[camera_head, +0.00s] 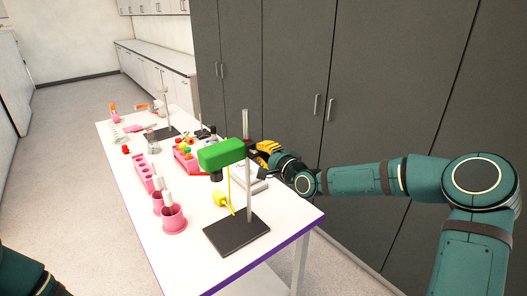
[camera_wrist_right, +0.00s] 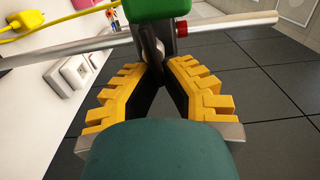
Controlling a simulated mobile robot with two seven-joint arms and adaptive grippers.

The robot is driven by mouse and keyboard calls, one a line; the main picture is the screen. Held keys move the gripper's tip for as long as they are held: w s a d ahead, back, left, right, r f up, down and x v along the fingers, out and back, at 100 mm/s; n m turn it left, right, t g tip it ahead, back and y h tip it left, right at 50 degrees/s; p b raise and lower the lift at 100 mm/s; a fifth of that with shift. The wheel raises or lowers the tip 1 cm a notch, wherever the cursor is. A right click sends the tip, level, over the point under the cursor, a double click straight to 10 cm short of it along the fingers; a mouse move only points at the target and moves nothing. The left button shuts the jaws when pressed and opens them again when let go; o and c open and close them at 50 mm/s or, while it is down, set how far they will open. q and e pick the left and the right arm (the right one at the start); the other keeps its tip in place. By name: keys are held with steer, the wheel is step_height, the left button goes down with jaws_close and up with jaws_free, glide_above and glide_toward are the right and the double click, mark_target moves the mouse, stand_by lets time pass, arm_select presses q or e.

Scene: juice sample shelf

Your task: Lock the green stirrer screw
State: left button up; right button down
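The green stirrer (camera_head: 222,153) is clamped near the top of a metal rod on a dark base plate (camera_head: 236,232) at the near end of the table. Its green body also shows at the top of the right wrist view (camera_wrist_right: 155,8). My right gripper (camera_head: 260,151), with yellow ribbed fingers, is just right of the stirrer and the rod. In the right wrist view, my fingers converge at the silver screw (camera_wrist_right: 153,47) beside the dark clamp. They appear shut on it; the exact contact is partly hidden. My left gripper is out of view.
Pink holders (camera_head: 174,221) and a pink rack (camera_head: 143,172) stand to the left on the white table. Another stand (camera_head: 162,131) is farther back. Dark cabinets (camera_head: 390,80) line the right side.

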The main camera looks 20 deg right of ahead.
stand_by(0.6)
steer(key=c, duration=1.1)
jaws_free()
steer(key=v, duration=1.2)
steer(key=shift+a, duration=0.1)
